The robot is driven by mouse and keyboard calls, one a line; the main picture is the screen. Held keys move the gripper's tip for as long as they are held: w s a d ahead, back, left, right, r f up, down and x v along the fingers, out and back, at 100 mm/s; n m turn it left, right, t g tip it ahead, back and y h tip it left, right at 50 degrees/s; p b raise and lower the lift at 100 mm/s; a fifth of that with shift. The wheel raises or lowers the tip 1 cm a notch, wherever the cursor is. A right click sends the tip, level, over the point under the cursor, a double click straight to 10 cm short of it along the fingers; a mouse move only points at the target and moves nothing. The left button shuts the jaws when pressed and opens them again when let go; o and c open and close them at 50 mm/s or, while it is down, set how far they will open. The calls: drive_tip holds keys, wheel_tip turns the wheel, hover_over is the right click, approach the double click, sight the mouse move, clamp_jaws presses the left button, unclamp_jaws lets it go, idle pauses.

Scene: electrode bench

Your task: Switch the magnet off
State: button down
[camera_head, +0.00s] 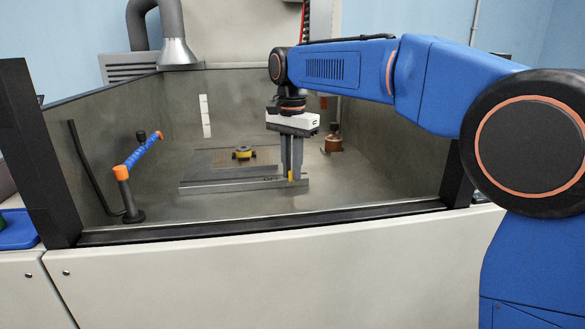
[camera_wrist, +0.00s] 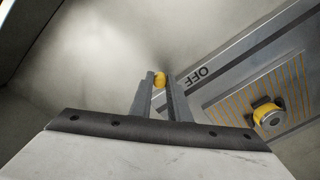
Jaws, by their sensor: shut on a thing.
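The magnet's grey base plate (camera_head: 230,185) lies on the bench floor, and its front face carries the word OFF (camera_wrist: 199,74) in the wrist view. A small yellow knob (camera_wrist: 160,80) shows between the fingertips of my gripper (camera_wrist: 160,82). In the head view my gripper (camera_head: 292,178) points down at the right front end of the plate, with a bit of yellow at its tips. It is shut on the yellow knob. Whatever lies below the knob is hidden by the fingers.
A yellow and dark round part (camera_head: 244,152) sits on the plate's striped top. A brown pot-like object (camera_head: 333,144) stands behind my gripper. A blue and orange jointed holder (camera_head: 140,155) stands at left. Walls enclose the bench; the front rim (camera_head: 250,227) is low.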

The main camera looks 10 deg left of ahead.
drive_tip(key=c, duration=1.7)
unclamp_jaws()
drive_tip(key=shift+o, duration=0.2)
drive_tip(key=shift+r, duration=0.1)
wheel_tip(320, 180, up, 17)
drive_tip(key=shift+r, duration=0.1)
